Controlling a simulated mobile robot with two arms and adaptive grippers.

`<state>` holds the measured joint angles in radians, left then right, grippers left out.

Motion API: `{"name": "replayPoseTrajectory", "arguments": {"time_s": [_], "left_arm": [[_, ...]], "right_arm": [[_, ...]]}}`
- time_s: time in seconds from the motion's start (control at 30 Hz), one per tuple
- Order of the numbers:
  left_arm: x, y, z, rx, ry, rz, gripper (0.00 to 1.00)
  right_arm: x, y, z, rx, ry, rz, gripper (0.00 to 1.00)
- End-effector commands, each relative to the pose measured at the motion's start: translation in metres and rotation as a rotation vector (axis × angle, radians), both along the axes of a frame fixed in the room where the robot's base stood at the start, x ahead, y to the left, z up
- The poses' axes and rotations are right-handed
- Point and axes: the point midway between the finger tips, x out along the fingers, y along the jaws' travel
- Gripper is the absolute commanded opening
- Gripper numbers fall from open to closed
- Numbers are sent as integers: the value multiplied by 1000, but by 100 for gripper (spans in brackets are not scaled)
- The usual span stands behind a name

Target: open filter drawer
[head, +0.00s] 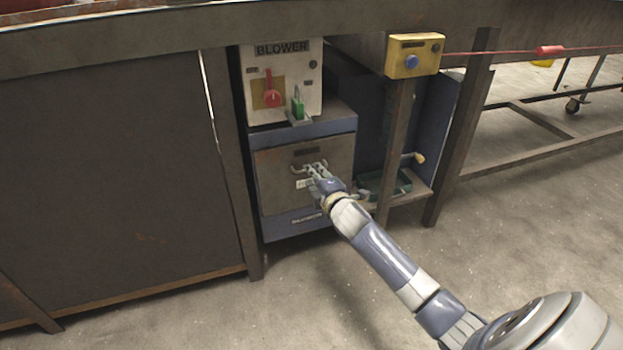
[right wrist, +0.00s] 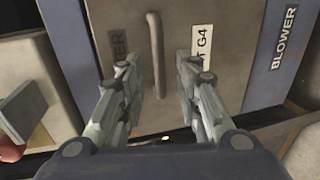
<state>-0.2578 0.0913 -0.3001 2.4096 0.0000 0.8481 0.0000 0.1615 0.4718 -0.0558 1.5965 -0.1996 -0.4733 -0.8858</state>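The filter drawer (head: 275,185) is a grey-brown panel in the blue housing below the blower box, and it appears closed. Its bar handle (right wrist: 155,45) shows in the right wrist view, running up the drawer front (right wrist: 215,20). My right gripper (head: 312,170) is at the drawer front, partly covering the handle in the head view. In the right wrist view my right gripper (right wrist: 160,70) is open, with one finger on each side of the handle and gaps between them. My left gripper is not in view.
The blower control box (head: 285,85) with a red knob and green part sits above the drawer. A yellow box with a blue button (head: 414,55) is on a post to the right. A green object (head: 383,186) lies on the low shelf. Floor in front is clear.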

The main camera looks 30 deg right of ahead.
Motion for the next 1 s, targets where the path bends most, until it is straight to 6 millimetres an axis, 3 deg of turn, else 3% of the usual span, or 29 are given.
{"name": "replayPoseTrajectory", "arguments": {"time_s": [0.23,0.63,0.77,1.0], "left_arm": [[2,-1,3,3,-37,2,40],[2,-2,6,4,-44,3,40],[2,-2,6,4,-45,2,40],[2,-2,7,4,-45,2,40]], "right_arm": [[24,-6,-6,1,-1,0,31],[28,-7,-6,0,0,0,31],[28,-7,-6,0,0,0,2],[28,-7,-6,0,0,0,0]]}}
